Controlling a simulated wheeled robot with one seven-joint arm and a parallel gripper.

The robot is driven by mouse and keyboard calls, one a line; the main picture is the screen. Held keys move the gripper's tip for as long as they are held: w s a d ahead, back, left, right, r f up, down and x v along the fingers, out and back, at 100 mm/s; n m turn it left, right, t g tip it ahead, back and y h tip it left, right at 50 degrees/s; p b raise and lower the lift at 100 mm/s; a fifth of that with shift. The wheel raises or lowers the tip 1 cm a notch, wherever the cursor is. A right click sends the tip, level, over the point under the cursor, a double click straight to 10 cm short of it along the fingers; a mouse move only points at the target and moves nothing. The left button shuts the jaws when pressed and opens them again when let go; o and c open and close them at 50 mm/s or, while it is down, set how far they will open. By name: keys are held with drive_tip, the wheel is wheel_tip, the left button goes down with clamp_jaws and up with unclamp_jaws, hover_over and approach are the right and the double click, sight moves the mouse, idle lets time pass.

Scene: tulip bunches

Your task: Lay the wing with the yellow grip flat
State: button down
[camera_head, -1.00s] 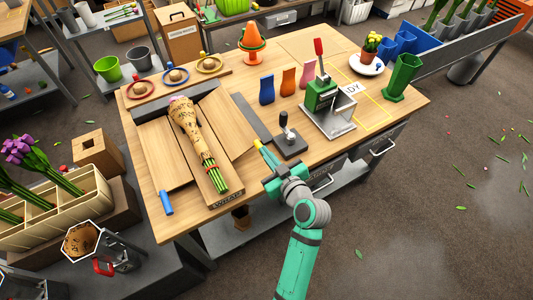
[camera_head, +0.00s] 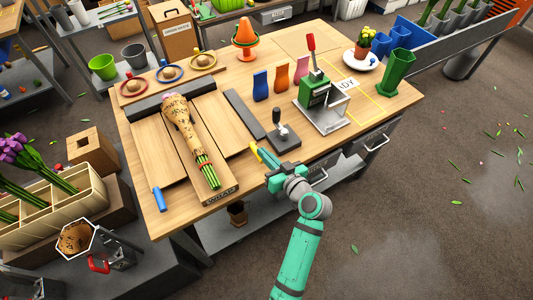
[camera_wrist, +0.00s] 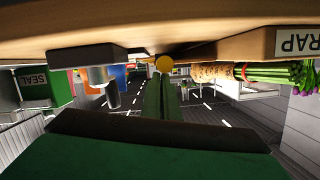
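The wrap board (camera_head: 221,192) lies on the bench with a paper-wrapped tulip bunch (camera_head: 182,122) along its middle, stems toward the front. The right wooden wing (camera_head: 222,124) is spread out to the right of the bunch; its exact tilt is hard to tell. Its yellow grip (camera_head: 253,153) is at the front right, and its round end shows in the wrist view (camera_wrist: 164,63). My gripper (camera_head: 262,153) is right at the grip. In the wrist view its two fingers (camera_wrist: 162,82) lie side by side, seemingly shut, just below the grip's end. The left wing (camera_head: 156,150) with a blue grip (camera_head: 159,199) is also spread out.
A black stand with a lever (camera_head: 283,136) is close to the right of my gripper. A green press with a red handle (camera_head: 314,90) stands behind it. Ring holders (camera_head: 168,71) line the back left. The bench's front edge is just below my gripper.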

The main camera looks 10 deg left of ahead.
drive_tip(key=shift+f, duration=0.1)
drive_tip(key=s+d+r, duration=0.6)
drive_tip(key=d, duration=0.1)
drive_tip(key=shift+s+d+r, duration=0.15)
drive_tip(key=shift+d+r, duration=0.1)
idle(0.4)
drive_tip(key=s+d+f+m+t+h, duration=0.1)
drive_tip(key=s+d+f+m+h, duration=0.3)
drive_tip(key=s+f, duration=0.3)
drive_tip(key=s+d+f+m+t+h, duration=0.1)
drive_tip(key=s+d+f+m+h, duration=0.15)
drive_tip(key=s+f+h, duration=0.4)
drive_tip(key=s+a+r+t, duration=0.1)
drive_tip(key=s+r, duration=0.2)
drive_tip(key=s, duration=0.5)
drive_tip(key=s+a+r+t, duration=0.1)
drive_tip(key=s+r, duration=0.3)
drive_tip(key=s, duration=0.5)
drive_tip(key=shift+s+r+t+h, duration=0.2)
drive_tip(key=shift+s+t+h, duration=0.1)
drive_tip(key=shift+t+h, duration=0.1)
